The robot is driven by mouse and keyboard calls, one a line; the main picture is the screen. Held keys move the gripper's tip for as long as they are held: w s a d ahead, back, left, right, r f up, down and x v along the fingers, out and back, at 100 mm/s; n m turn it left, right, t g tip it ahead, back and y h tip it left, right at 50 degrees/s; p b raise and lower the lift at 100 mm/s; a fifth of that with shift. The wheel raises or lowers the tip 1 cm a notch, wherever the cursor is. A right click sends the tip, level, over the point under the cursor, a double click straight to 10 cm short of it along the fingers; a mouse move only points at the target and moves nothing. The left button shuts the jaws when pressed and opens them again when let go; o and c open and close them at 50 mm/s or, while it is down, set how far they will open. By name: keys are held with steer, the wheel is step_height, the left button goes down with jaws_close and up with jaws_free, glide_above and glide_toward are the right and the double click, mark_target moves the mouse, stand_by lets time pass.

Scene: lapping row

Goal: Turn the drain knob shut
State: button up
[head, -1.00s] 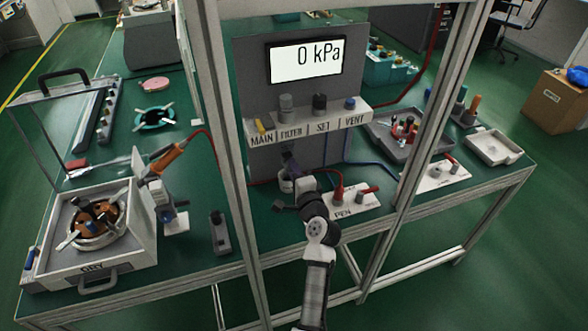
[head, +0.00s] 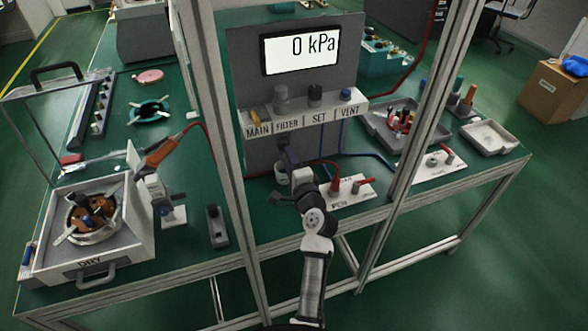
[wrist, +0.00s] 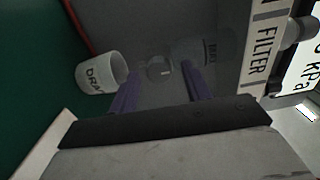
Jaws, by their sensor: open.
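The drain knob (wrist: 160,69) is a small round grey knob with a pale mark, seen in the wrist view against the dark grey panel. My gripper (wrist: 160,74) is open, its two purple fingers on either side of the knob in that view. I cannot tell whether they touch it. A white cup (wrist: 97,74) with lettering starting "DRA" is left of the fingers. In the head view my gripper (head: 289,156) is under the FILTER label, in front of the panel; the knob is too small or hidden there. The display (head: 300,48) reads 0 kPa.
A shelf (head: 305,112) labelled MAIN, FILTER, SET and VENT juts out above my gripper. A white pen block (head: 352,190) with red and grey parts stands close on the right. Frame posts (head: 222,150) rise at the left and right.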

steer(key=b+v, duration=0.4)
steer(key=v, duration=0.9)
steer(key=shift+s, duration=0.35)
steer(key=shift+d, duration=0.15)
